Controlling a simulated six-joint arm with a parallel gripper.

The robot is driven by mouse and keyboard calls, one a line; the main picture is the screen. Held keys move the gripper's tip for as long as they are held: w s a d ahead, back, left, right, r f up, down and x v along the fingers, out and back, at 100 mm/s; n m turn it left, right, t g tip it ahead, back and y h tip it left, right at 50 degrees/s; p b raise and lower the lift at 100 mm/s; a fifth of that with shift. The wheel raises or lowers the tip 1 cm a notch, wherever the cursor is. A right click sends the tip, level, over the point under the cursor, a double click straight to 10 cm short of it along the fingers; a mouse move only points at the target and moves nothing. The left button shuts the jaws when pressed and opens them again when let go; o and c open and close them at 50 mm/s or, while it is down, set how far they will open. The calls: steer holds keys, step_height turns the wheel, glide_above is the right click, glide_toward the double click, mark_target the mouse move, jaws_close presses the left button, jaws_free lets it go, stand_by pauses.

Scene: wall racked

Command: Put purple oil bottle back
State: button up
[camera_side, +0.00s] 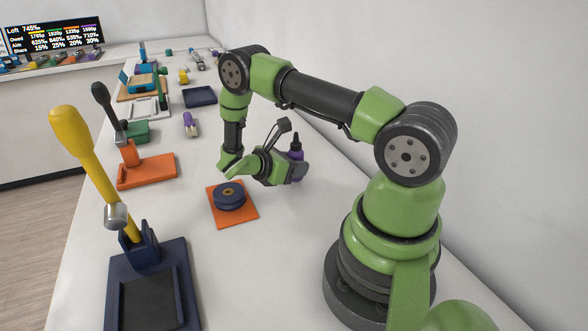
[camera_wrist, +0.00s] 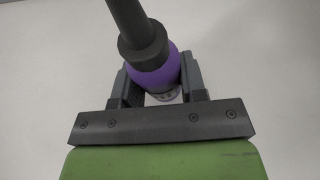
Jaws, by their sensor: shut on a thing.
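The purple oil bottle (camera_side: 297,152) has a dark nozzle on top and stands about upright in the side view, right of the orange square plate. My gripper (camera_side: 294,171) is shut on it from the left. In the wrist view the purple bottle (camera_wrist: 153,75) sits between the two dark fingers of my gripper (camera_wrist: 158,88), its dark neck and nozzle pointing up out of frame. The bottle's lower part is partly hidden by my gripper in the side view. I cannot tell whether its base touches the table.
An orange square plate (camera_side: 247,215) holding a dark blue round piece (camera_side: 229,196) lies just in front of my gripper. A yellow-handled lever on a navy base (camera_side: 190,270) stands at the front left. A wall runs along the right. The white table between them is clear.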

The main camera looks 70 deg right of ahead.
steer(key=shift+f, duration=0.6)
steer(key=shift+f, duration=0.2)
steer(key=o, duration=1)
steer(key=shift+c, duration=0.2)
